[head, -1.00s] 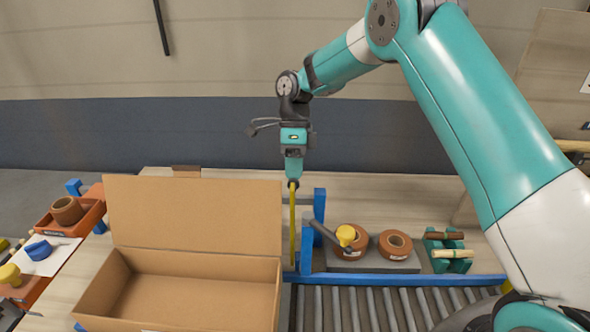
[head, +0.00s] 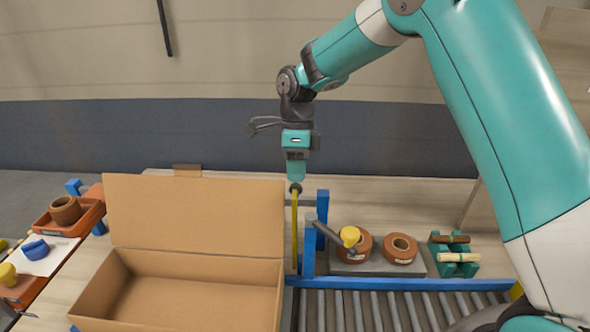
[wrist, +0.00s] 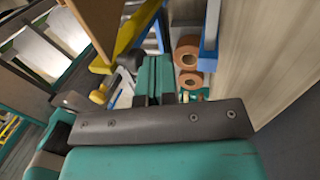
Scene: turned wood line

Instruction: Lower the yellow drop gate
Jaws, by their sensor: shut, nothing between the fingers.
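The yellow drop gate (head: 294,232) stands as a thin upright yellow bar beside a blue frame post (head: 322,222), at the left end of the roller conveyor. A dark rounded knob (head: 295,188) is at its top. My gripper (head: 296,178) is shut and points down right above the knob; I cannot tell whether they touch. In the wrist view, the shut teal fingers (wrist: 155,75) are beside the dark knob, and the yellow gate (wrist: 138,28) runs away above them. The gate's lower end is partly hidden by the cardboard box.
An open cardboard box (head: 190,290) stands left of the gate, its flap raised. Right of the blue post, a grey plate (head: 350,268) holds brown rings (head: 400,248) and a yellow-headed mallet (head: 349,236). A green rack (head: 455,257) holds turned sticks. Rollers (head: 390,308) run in front.

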